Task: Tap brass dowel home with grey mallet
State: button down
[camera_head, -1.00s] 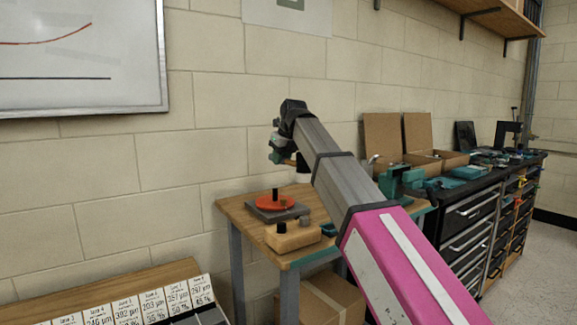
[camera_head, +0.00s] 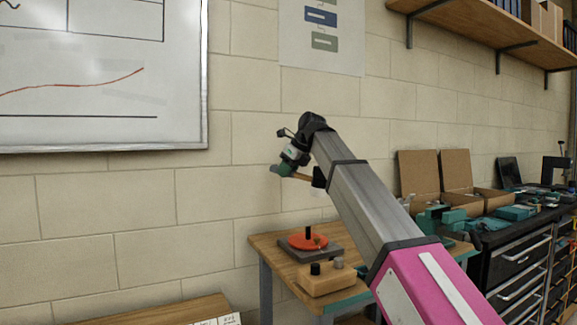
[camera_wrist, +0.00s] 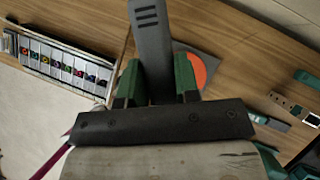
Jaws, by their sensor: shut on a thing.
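My gripper (camera_head: 282,170) is shut on the mallet, above the work table and a little left of the red disc. The mallet's tan handle (camera_head: 302,177) sticks out to the right, with a dark head (camera_head: 318,178) at its end. In the wrist view, my green fingers (camera_wrist: 156,88) flank a dark grey slotted piece, perhaps part of the mallet. The red disc (camera_head: 297,242) lies on a grey plate (camera_head: 333,252) and carries a black post (camera_head: 308,232). A tiny brownish piece (camera_head: 318,240) near the post may be the brass dowel; it is too small to be sure.
A wooden block (camera_head: 325,284) with a black and a grey cylinder stands in front of the plate. Teal fixtures (camera_head: 440,216) and open cardboard boxes (camera_head: 420,172) are to the right. A wall is close behind the table.

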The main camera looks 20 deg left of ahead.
dwell(0.3)
jog(key=shift+f, duration=0.1)
notch_tip(320, 180, down, 17)
jog(key=shift+r, duration=0.2)
notch_tip(320, 180, up, 15)
jog(key=shift+w, duration=0.1)
jog(key=shift+r, duration=2.4)
